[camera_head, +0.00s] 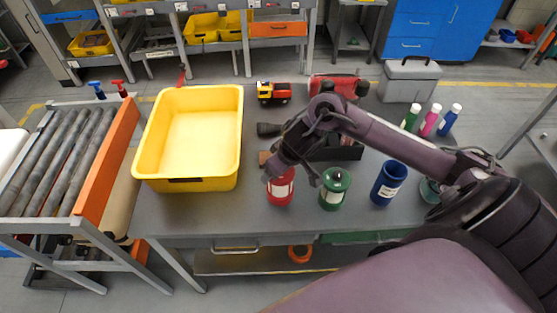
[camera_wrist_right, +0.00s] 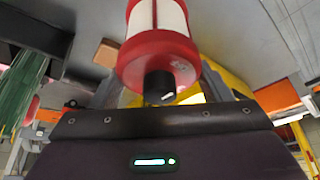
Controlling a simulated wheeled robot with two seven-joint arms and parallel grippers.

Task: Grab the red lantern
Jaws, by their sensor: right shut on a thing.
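The red lantern (camera_head: 281,188) has a white middle and is near the front of the grey table in the head view. My right gripper (camera_head: 277,172) comes from above and is shut at the lantern's top. In the right wrist view the lantern (camera_wrist_right: 158,45) fills the upper middle, with its dark knob close against my gripper (camera_wrist_right: 160,100). The fingertips are largely hidden there. I cannot tell whether the lantern touches the table. My left gripper is not in view.
A green lantern (camera_head: 335,188) and a blue canister (camera_head: 388,183) stand just right of the red one. An empty yellow bin (camera_head: 238,150) is at the left. A toy truck (camera_head: 273,92) and a red toolbox (camera_head: 338,84) are behind. A roller conveyor (camera_head: 62,160) lies far left.

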